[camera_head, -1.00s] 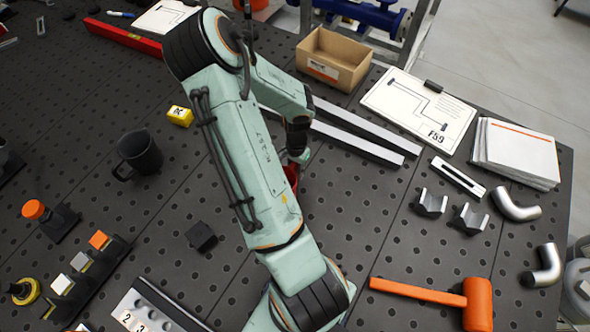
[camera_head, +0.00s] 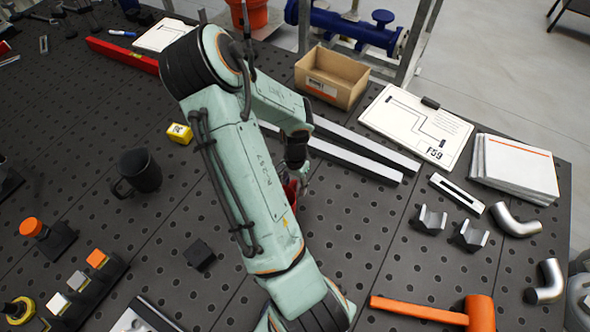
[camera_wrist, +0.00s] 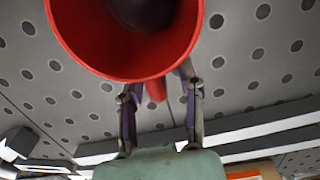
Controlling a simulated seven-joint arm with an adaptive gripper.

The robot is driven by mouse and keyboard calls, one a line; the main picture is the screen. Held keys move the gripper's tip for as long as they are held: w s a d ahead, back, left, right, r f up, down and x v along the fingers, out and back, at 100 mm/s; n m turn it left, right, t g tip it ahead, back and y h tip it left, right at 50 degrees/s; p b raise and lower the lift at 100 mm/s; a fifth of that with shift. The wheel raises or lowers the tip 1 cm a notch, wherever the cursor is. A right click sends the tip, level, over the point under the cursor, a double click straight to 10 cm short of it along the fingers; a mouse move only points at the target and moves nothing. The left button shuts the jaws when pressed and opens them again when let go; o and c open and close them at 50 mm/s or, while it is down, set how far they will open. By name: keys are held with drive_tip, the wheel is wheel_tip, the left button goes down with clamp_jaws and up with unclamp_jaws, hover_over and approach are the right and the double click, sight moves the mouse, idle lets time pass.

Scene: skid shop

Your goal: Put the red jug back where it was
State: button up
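The red jug (camera_head: 292,187) shows in the head view as a small red patch, mostly hidden behind my arm. In the wrist view the red jug (camera_wrist: 75,45) is large and close, its round open mouth facing the camera and its inside dark. A short red part, perhaps its handle, sticks out below the rim between my fingers. My gripper (camera_wrist: 160,88) has its two fingers apart, one on each side of that part. The rim hides the fingertips, so I cannot tell whether they press on the jug. In the head view my gripper is largely hidden by my arm.
A dark mug (camera_head: 140,171) and a black block (camera_head: 200,254) stand left of my arm. Metal bars (camera_head: 345,150), a cardboard box (camera_head: 331,77) and V-blocks (camera_head: 430,220) lie to the right. An orange mallet (camera_head: 479,312) is at the front. Perforated table around (camera_head: 350,235) is clear.

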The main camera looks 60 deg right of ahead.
wheel_tip(320, 180, up, 10)
drive_tip(key=w+a+r+n, duration=0.1)
drive_tip(key=a, duration=0.1)
drive_tip(key=w+a+n, duration=0.1)
drive_tip(key=a, duration=0.1)
drive_tip(key=w+a+r+n+y, duration=0.1)
drive_tip(key=a, duration=0.1)
drive_tip(key=shift+w+a+r+t, duration=0.1)
drive_tip(key=shift+a+r+t, duration=0.15)
drive_tip(key=shift+r+t, duration=0.05)
drive_tip(key=a+r+n+y, duration=0.1)
drive_tip(key=a+r+n, duration=0.25)
drive_tip(key=a, duration=0.25)
drive_tip(key=a+r+n, duration=0.2)
drive_tip(key=a+n, duration=0.2)
drive_tip(key=a, duration=0.2)
drive_tip(key=s+a+r+n+g+h, duration=0.1)
drive_tip(key=s+a+r+n, duration=0.2)
drive_tip(key=s+a+n, duration=0.4)
drive_tip(key=shift+s+a+n, duration=0.2)
drive_tip(key=shift+a+n, duration=0.55)
